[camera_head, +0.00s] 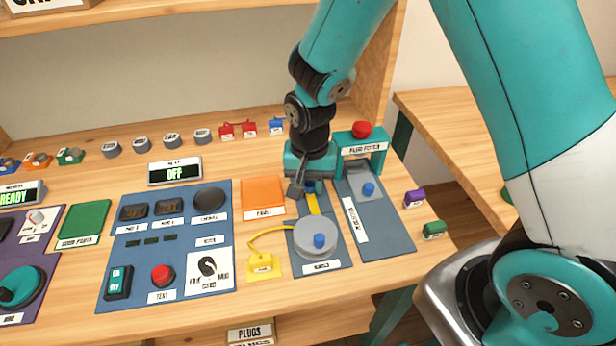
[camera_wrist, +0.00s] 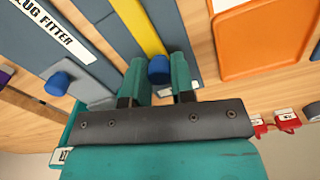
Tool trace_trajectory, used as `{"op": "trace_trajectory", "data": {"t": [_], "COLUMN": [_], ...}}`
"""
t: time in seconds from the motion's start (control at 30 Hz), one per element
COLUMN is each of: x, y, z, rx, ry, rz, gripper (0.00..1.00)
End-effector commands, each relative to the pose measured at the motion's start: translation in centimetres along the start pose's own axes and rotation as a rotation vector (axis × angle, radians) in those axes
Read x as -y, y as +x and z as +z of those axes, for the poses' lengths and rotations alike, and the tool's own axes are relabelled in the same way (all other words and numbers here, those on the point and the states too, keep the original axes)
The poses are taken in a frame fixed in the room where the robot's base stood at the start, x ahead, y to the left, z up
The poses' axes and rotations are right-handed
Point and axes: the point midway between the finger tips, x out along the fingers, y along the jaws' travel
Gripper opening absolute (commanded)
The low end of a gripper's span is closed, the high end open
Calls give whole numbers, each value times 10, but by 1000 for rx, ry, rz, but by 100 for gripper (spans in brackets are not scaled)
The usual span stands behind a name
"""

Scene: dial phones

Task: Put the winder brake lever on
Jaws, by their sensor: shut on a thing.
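The winder is a grey disc (camera_head: 312,235) with a blue knob on a blue panel in the head view. A yellow lever (camera_head: 313,204) runs from behind the disc towards the back of the panel; it also shows in the wrist view (camera_wrist: 140,28). The lever's blue knob (camera_wrist: 159,70) sits between the teal fingers of my gripper (camera_wrist: 158,62). My gripper is shut on this knob. In the head view my gripper (camera_head: 311,186) points down at the far end of the lever and partly hides the knob. The label in front of the disc is too small to read surely.
A teal arch with a red button (camera_head: 361,130) and the plug fitter panel (camera_head: 378,220) stand close on the right. An orange tray (camera_head: 262,197) lies left. A yellow tag (camera_head: 263,263) on a yellow cord lies left of the disc. Small red plugs (camera_head: 249,128) line the back.

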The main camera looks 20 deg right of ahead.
Motion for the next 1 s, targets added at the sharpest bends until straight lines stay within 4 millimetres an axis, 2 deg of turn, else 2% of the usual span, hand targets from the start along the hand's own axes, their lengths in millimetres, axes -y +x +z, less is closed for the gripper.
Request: {"op": "trace_trajectory", "data": {"t": [0.27,0.3,0.4,0.67,0.77,0.87,1.0], "x": [2,2,3,3,3,3,3], "y": [0,0,0,-1,-7,-21,-53], "z": [5,5,5,4,3,3,3], "rx": [5,5,4,1,0,-3,-4], "ry": [-6,-7,-7,-7,-5,-5,-5], "rz": [-2,-2,-2,-3,-5,-7,-8], "gripper": [0,30,49,49,49,49,49]}}
